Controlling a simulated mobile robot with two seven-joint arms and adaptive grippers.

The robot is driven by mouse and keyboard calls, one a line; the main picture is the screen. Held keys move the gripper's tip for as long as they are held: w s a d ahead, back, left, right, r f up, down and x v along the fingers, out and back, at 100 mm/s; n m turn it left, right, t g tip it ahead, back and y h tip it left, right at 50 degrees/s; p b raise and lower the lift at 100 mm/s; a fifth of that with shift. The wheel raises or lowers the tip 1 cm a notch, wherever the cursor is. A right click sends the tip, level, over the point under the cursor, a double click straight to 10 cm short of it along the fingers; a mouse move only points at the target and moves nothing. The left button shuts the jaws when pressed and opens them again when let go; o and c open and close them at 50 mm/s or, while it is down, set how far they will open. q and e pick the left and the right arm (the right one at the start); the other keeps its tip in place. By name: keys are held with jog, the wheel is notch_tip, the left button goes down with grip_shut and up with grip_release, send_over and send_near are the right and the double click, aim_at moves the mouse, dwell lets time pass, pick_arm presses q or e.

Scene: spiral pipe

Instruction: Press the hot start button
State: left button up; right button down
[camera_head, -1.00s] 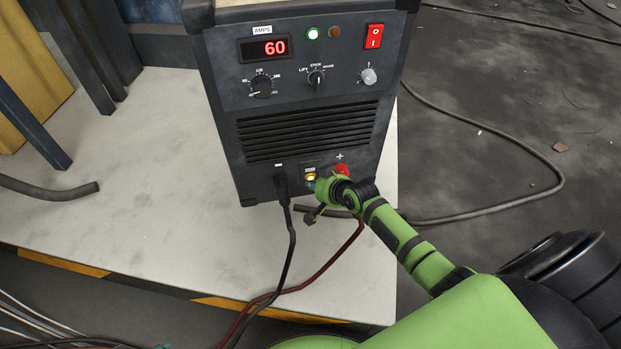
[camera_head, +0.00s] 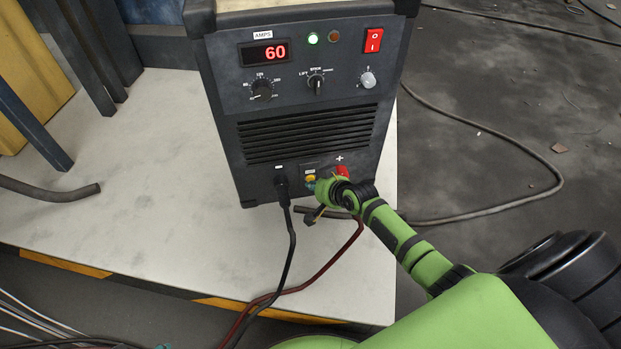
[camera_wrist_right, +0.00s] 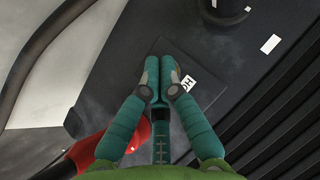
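The black welding machine (camera_head: 216,110) stands upright on a pale bench. The hot start button (camera_head: 311,178) is a small yellow-orange spot low on its front, between the black plug and the red socket. My right gripper (camera_head: 311,187) is at the button, just below it and to its right. In the right wrist view the teal fingers of my right gripper (camera_wrist_right: 159,66) are together with nothing visible between them. They hide the button there, beside a partly covered "HO" label (camera_wrist_right: 188,83). Contact is hard to tell. Only a teal speck at the head view's bottom edge may be my left gripper.
The black plug (camera_head: 281,186) and its cable are just left of the button. The red socket (camera_head: 342,172) is to the right; red also shows in the wrist view (camera_wrist_right: 139,134). A red cable (camera_head: 325,268) hangs below. The bench (camera_head: 130,190) is mostly clear at left.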

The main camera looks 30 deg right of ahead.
jog(key=s+a+p, duration=0.1)
jog(key=s+p, duration=0.3)
jog(key=s, duration=0.2)
jog(key=shift+a, duration=0.3)
dwell(2.4)
